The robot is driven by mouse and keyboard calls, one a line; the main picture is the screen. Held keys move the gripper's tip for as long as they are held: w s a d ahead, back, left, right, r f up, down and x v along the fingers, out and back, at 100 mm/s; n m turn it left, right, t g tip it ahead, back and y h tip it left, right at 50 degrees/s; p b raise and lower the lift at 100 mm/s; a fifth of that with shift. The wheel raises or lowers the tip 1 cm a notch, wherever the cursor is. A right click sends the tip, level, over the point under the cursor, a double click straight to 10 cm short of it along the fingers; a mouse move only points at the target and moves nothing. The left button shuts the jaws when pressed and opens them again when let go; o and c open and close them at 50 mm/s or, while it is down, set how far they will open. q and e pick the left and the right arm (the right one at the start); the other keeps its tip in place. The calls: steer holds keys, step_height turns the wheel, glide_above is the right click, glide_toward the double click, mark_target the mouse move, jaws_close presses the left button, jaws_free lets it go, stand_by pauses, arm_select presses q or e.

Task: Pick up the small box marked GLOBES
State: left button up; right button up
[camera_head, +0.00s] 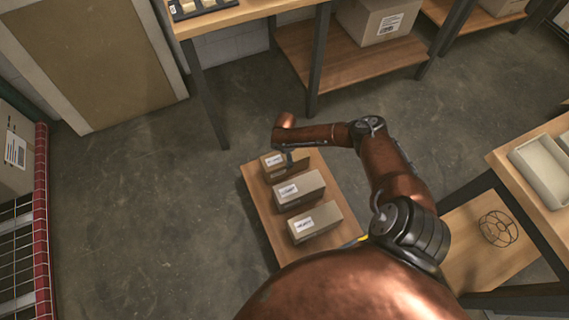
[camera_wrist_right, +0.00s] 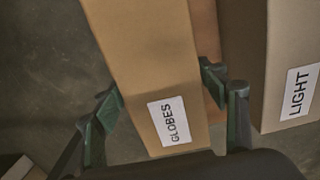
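The small brown GLOBES box (camera_head: 270,169) is the farthest of the boxes in a row on a low wooden platform (camera_head: 252,184). Its white label reading GLOBES shows clearly in the right wrist view (camera_wrist_right: 150,70). My right gripper (camera_head: 288,158) is at this box. In the right wrist view the right gripper's fingers (camera_wrist_right: 160,88) are apart, one along each side of the box. Their tips lie close to its edges; I see no clear grip, and contact is hard to judge. My left gripper is not in view.
A box labelled LIGHT (camera_wrist_right: 270,60) stands close to the right finger; two boxes (camera_head: 299,189) (camera_head: 315,222) share the platform. A wooden shelf (camera_head: 340,70) is behind, a red-edged rack (camera_head: 41,200) at left, and a bench with a pale tray (camera_head: 540,165) at right.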

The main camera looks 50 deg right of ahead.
steer(key=c, duration=1.5)
steer(key=shift+c, duration=0.2)
steer(key=shift+r, duration=0.1)
